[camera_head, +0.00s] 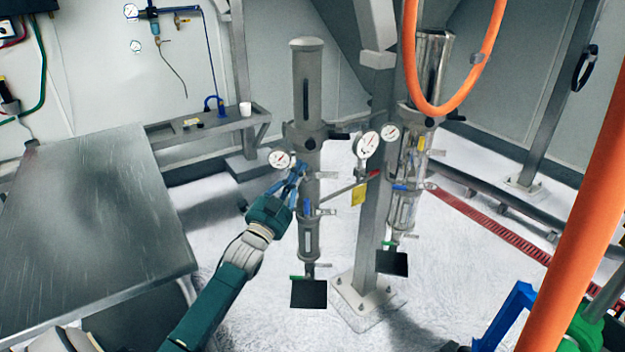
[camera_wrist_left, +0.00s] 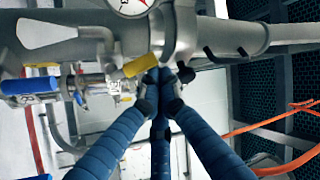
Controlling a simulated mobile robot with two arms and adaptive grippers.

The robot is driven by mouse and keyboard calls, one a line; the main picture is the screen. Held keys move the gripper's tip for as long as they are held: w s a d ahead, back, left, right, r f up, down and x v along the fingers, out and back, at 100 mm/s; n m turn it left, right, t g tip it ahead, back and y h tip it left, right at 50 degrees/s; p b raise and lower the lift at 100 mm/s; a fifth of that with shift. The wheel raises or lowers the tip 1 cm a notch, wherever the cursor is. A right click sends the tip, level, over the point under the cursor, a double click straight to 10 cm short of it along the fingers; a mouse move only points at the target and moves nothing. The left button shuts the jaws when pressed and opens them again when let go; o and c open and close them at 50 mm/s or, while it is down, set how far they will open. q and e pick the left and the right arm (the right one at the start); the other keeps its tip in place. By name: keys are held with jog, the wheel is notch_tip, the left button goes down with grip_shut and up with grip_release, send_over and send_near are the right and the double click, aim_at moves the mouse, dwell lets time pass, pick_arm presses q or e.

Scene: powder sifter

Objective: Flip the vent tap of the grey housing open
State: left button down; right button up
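The grey housing (camera_head: 307,85) stands upright as a tall tube at the centre of the head view, with a dial gauge (camera_head: 282,159) at its left. It crosses the top of the left wrist view (camera_wrist_left: 85,52). My left gripper (camera_head: 297,170) reaches up to the housing's left side, just below the gauge. In the left wrist view its blue fingers (camera_wrist_left: 161,84) converge, tips together, just under the housing's collar. A small yellow handle (camera_wrist_left: 141,65) is close beside the tips. I cannot make out the vent tap itself; the fingers may cover it. My right gripper is out of view.
A clear-bodied second housing (camera_head: 433,60) stands to the right on a grey post (camera_head: 373,215). An orange hose (camera_head: 497,35) hangs in front of it. A steel table (camera_head: 90,225) fills the left. Orange and green parts crowd the lower right.

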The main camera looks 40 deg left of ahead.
pick_arm(q)
jog(key=shift+s+a+f+n+g+y+b, duration=0.45)
jog(key=shift+n+y+b, duration=1)
jog(key=shift+n, duration=1.25)
jog(key=shift+s+a+f+n+y+b, duration=0.1)
jog(key=shift+a+f+n+y+b, duration=0.6)
jog(key=shift+n+y, duration=1.6)
jog(key=shift+s+a+f+n+g+y+b, duration=0.3)
jog(key=shift+f+n+y+b, duration=0.35)
jog(key=shift+n+y+b, duration=1.65)
jog(key=shift+n+h+p, duration=0.65)
jog(key=shift+n+h, duration=0.2)
jog(key=shift+n, duration=0.25)
